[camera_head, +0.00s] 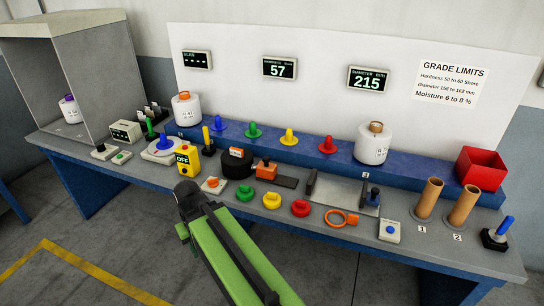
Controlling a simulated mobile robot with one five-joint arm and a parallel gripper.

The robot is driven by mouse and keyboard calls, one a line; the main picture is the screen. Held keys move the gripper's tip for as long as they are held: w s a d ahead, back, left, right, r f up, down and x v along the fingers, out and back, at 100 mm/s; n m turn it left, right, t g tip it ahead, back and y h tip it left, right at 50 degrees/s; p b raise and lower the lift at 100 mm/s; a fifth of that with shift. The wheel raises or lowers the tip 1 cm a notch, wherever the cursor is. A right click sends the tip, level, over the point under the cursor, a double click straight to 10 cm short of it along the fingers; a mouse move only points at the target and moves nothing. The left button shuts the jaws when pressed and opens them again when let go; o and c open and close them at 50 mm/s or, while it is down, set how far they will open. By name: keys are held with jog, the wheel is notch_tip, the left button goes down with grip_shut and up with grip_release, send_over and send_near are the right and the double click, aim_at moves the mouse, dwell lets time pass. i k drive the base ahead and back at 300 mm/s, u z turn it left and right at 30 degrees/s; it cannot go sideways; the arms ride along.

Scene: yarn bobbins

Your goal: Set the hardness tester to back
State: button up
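No label marks the hardness tester itself. A small orange-topped device (265,168) stands on a dark flat plate on the bench, and a black round item with an orange part (237,163) sits just left of it; I cannot tell which is the tester. A wall display (280,68) headed hardness reads 57.
White bobbins (373,144) stand behind. Cardboard tubes (428,198) and a red bin (482,169) are at the right.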

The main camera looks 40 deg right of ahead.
aim_at(265, 170)
jog(key=z, duration=0.05)
jog(key=i, duration=0.95)
jog(key=u, duration=0.1)
